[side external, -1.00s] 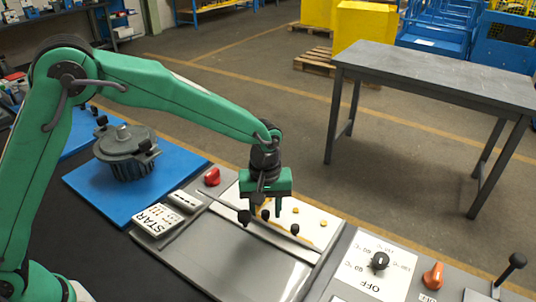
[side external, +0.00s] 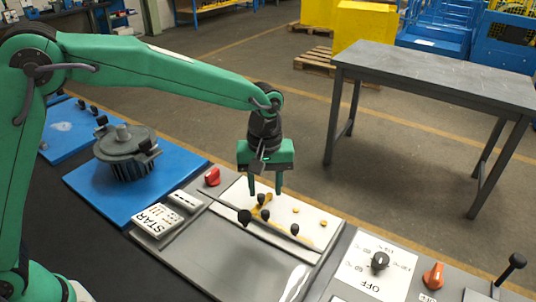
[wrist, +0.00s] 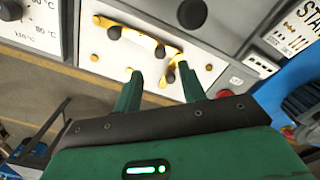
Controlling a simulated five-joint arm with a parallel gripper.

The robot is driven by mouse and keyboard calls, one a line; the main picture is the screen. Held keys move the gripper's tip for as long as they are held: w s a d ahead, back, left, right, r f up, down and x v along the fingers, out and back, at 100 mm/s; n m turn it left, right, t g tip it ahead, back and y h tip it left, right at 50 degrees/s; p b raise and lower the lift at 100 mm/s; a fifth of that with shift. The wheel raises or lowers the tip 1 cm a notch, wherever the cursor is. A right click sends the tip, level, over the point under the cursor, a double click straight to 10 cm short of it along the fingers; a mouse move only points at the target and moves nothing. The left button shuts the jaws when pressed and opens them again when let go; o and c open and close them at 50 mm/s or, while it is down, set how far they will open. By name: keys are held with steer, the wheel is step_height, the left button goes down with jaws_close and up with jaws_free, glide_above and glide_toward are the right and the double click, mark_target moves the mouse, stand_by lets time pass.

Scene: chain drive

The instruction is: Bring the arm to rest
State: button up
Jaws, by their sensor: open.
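My green gripper (side external: 265,190) hangs fingers down above the white panel (side external: 318,226) in the side view. Its two fingers are apart, with nothing between them. On the panel lies a yellow chain-like part (side external: 262,211) with several black knobs on and around it. In the wrist view my gripper (wrist: 164,84) shows its two open green fingers. They point toward the white panel (wrist: 116,63) and the yellow part (wrist: 135,34). The fingertips look close to the panel's knobs, but I cannot tell the exact gap.
A grey motor-like housing (side external: 125,150) stands on a blue mat (side external: 95,190) at the left. Red knob (side external: 212,177), START plate (side external: 155,220), dial panel (side external: 375,272), orange switch (side external: 433,276) and black-knobbed lever (side external: 510,268) line the bench. A grey table (side external: 440,80) stands behind.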

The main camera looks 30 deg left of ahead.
steer(key=s+a+r+m+t, duration=0.3)
steer(key=s+a+r, duration=0.6)
steer(key=a+r, duration=0.25)
steer(key=s+a+m+t, duration=0.2)
steer(key=s+a+m, duration=0.2)
steer(key=s+a, duration=0.5)
steer(key=shift+s+f+t, duration=0.2)
steer(key=shift+s+t, duration=0.1)
steer(key=shift+s, duration=1.9)
steer(key=shift+w, duration=0.1)
